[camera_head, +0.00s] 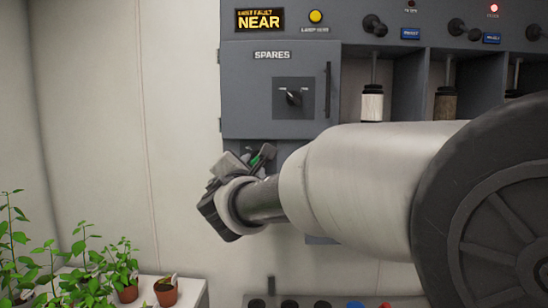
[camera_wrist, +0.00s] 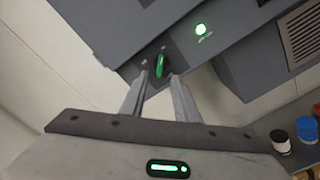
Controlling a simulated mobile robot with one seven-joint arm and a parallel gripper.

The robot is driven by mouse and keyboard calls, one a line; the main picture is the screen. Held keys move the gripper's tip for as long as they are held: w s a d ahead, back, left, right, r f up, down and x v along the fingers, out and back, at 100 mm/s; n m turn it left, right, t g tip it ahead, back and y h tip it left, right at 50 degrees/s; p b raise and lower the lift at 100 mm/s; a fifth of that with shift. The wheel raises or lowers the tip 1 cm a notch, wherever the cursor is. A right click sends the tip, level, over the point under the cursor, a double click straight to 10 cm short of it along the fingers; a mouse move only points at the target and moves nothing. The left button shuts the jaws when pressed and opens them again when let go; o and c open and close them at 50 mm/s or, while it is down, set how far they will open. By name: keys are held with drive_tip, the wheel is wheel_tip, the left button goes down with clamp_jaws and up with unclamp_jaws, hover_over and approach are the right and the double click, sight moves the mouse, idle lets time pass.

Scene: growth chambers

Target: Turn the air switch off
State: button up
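A green knob (camera_wrist: 161,65) sits on a dark plate on a grey panel in the wrist view. I take it to be the air switch; its label is too small to read. A green lamp (camera_wrist: 201,28) beside it is lit. My gripper (camera_wrist: 160,76) is open, with one finger on each side of the knob's near end. I cannot tell whether the fingers touch it. My arm hides most of that panel.
Above is the grey SPARES door (camera_head: 250,90) with a black rotary handle (camera_head: 293,96). Open bays with spools (camera_head: 372,104) are to its right. Potted plants (camera_head: 127,280) stand at lower left. Coloured caps (camera_wrist: 306,128) line a bench at right in the wrist view.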

sight(257, 159)
drive_tip(key=w, duration=0.4)
drive_tip(key=w+p, duration=0.1)
drive_tip(key=w, duration=0.2)
drive_tip(key=shift+w+d, duration=0.2)
drive_tip(key=shift+w, duration=0.2)
clamp_jaws()
